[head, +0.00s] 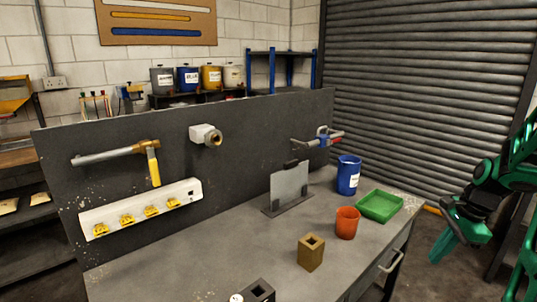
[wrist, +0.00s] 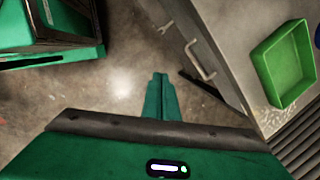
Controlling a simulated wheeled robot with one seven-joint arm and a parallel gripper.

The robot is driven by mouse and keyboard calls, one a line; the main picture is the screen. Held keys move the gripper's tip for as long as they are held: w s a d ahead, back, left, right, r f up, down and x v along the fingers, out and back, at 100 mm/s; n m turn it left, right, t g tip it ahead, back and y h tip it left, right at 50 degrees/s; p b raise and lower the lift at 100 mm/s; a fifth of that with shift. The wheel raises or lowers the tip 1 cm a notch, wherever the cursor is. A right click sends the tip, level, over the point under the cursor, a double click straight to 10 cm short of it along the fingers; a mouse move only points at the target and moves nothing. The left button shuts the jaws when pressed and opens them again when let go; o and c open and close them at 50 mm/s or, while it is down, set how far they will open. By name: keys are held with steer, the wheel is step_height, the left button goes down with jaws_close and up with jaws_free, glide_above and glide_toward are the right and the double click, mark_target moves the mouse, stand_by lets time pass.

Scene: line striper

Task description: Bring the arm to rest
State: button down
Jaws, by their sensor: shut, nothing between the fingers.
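My gripper (head: 446,243) is at the right of the head view, at the end of my green arm, beside the right end of the workbench (head: 225,270) and clear of it. In the wrist view my gripper (wrist: 160,82) points down over the bare floor, its two green fingers together with nothing between them. Nothing touches it.
A green tray (head: 380,206), an orange cup (head: 347,222), a blue can (head: 348,175) and a brass-coloured square block (head: 311,252) stand on the bench. The bench's drawer handle (head: 389,262) faces my side. Bare floor (wrist: 120,80) lies below my gripper. A roller shutter (head: 420,90) stands behind.

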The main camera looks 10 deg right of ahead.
steer(key=s+a+r+n+g, duration=0.1)
steer(key=s+a+r+n, duration=0.1)
steer(key=s+a+n, duration=0.4)
steer(key=s+a+r+n+g+h, duration=0.1)
steer(key=s+a+r+n, duration=0.2)
steer(key=s+a+n, duration=0.2)
steer(key=s+n, duration=0.3)
steer(key=s, duration=0.4)
steer(key=shift+s+a+r, duration=0.15)
steer(key=shift+s+a, duration=0.25)
